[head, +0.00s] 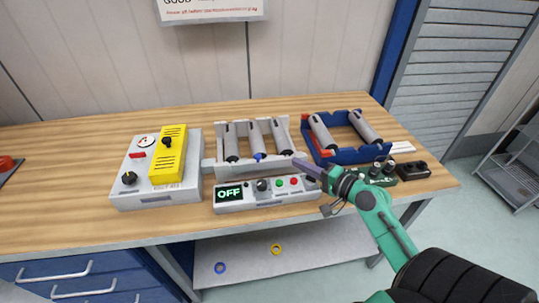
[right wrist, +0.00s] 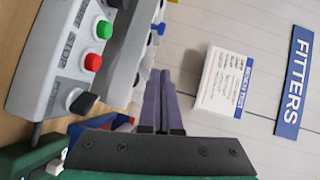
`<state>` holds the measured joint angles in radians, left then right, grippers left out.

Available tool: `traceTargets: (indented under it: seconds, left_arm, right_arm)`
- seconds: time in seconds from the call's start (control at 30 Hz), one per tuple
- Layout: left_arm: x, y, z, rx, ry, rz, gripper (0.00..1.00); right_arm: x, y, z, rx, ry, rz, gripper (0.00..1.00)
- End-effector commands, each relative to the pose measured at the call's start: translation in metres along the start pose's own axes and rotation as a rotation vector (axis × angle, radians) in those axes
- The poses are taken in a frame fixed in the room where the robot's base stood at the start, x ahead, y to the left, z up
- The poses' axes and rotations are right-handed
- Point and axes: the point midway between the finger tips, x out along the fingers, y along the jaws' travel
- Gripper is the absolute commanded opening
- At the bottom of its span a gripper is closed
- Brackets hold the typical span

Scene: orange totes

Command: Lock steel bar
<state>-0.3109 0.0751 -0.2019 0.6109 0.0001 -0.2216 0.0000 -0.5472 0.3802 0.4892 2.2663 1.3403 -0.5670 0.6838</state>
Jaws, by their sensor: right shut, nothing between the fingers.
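I cannot tell whether this bar is locked. The blue knob also shows in the right wrist view (right wrist: 161,28). My right gripper (head: 300,165) is shut and empty, its purple fingers together at the rack's front right corner. In the right wrist view its fingers (right wrist: 164,75) point toward the back wall. I cannot tell whether they touch the bar. My left gripper is not in view.
A control box (head: 235,206) reading OFF, with green and red buttons, stands in front of the rack. A blue tray (head: 350,155) with two cylinders is right of it. A grey and yellow unit (head: 150,200) stands left. The bench's left part is mostly clear.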

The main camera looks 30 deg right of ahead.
Motion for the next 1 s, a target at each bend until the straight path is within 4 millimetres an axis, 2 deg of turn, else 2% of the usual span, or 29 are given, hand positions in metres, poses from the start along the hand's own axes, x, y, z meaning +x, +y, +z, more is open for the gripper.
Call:
traceTargets:
  seconds: [0.03, 0.13, 0.3, 0.4, 0.6, 1.0]
  left_arm:
    - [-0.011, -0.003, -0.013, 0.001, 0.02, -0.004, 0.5]
    - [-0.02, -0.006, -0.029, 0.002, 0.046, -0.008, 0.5]
    - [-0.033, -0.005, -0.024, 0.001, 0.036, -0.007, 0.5]
    - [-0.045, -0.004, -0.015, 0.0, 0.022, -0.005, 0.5]
    - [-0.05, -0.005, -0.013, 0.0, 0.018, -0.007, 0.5]
    - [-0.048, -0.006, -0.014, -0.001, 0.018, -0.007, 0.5]
  right_arm:
    - [0.011, -0.007, -0.002, 0.001, 0.001, -0.003, 0.0]
    - [0.033, -0.007, -0.002, 0.002, 0.001, -0.003, 0.0]
    - [0.07, -0.006, 0.0, 0.001, 0.001, -0.002, 0.0]
    - [0.082, -0.006, 0.015, 0.002, 0.001, -0.001, 0.0]
    - [0.094, -0.001, 0.028, 0.0, 0.001, 0.001, 0.0]
    - [0.094, 0.0, 0.028, -0.001, 0.001, 0.001, 0.0]
